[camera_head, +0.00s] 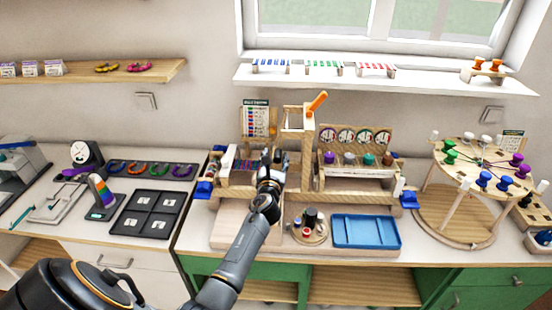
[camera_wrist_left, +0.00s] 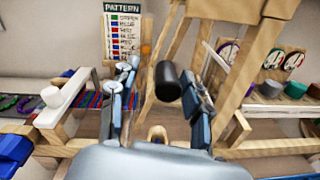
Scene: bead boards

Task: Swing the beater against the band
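A wooden loom stands on the bench with a tall upright frame (camera_head: 308,150) and an orange lever (camera_head: 317,102) on top. Coloured threads of the band (camera_head: 245,165) run along its left part and show left of my gripper in the wrist view (camera_wrist_left: 90,101). My left gripper (camera_head: 267,158) is in front of the loom, left of the upright frame. In the left wrist view its fingers (camera_wrist_left: 160,92) are apart, with a black cylindrical handle (camera_wrist_left: 168,82) between them; a gap shows at its left. I cannot tell how this handle joins the beater. My right gripper is not in view.
A pattern card (camera_head: 257,119) stands behind the loom. Spools (camera_head: 350,158) sit on its right part. A round tray of small items (camera_head: 310,228) and a blue tray (camera_head: 366,232) lie in front. A round peg stand (camera_head: 455,215) is at the right.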

